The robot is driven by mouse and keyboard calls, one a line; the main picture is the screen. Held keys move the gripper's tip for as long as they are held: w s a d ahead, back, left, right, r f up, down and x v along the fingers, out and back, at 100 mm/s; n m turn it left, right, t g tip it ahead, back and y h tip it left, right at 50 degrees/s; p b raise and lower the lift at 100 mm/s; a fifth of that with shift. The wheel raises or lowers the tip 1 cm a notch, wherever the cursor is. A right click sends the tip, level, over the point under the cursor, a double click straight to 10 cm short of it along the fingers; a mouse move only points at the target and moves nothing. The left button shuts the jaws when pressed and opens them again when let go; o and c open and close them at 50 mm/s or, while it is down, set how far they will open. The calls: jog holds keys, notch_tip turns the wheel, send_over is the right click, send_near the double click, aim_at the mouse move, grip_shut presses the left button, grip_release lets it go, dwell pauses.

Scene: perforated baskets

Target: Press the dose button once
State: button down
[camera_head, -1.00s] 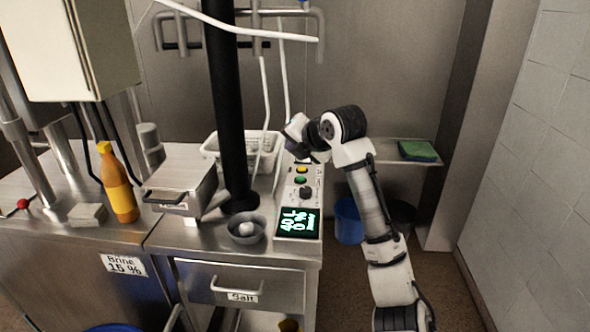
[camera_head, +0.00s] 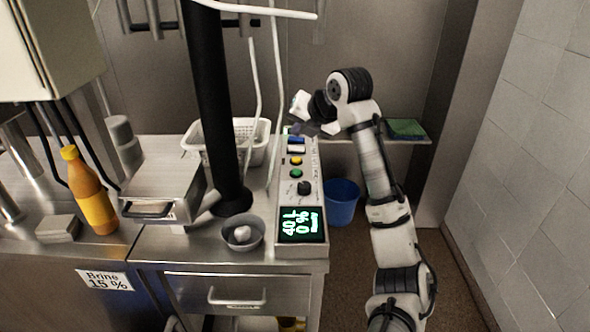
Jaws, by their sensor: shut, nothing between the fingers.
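The control panel (camera_head: 284,198) runs along the right edge of the steel counter. It carries a blue button (camera_head: 296,140), a white one just below it, a yellow button (camera_head: 296,160), a green button (camera_head: 295,174) and a black knob (camera_head: 304,188). Their labels are too small to read, so I cannot tell which is the dose button. The lit display (camera_head: 302,224) reads 40 L, 0 % and a small word like Ready. My gripper (camera_head: 297,129) is shut and empty at the far end of the panel, close to the blue button. I cannot tell whether it touches anything.
A white perforated basket (camera_head: 194,142) stands behind the black column (camera_head: 213,110), left of my gripper. A grey bowl (camera_head: 257,238) with a white lump sits beside the display. An orange bottle (camera_head: 93,200) stands at left. A blue bucket (camera_head: 342,203) is on the floor at right.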

aim_at(299, 173)
jog(key=shift+f, duration=0.15)
notch_tip(299, 173, down, 9)
jog(key=b, duration=0.6)
jog(key=shift+r, duration=0.2)
dwell(1.6)
jog(key=shift+f+b, duration=0.35)
jog(key=shift+f, duration=0.1)
jog(key=shift+f+b, duration=0.35)
jog(key=shift+f, duration=0.1)
dwell(0.6)
jog(key=shift+r, duration=0.1)
jog(key=shift+r+p, duration=0.6)
jog(key=shift+r, duration=0.2)
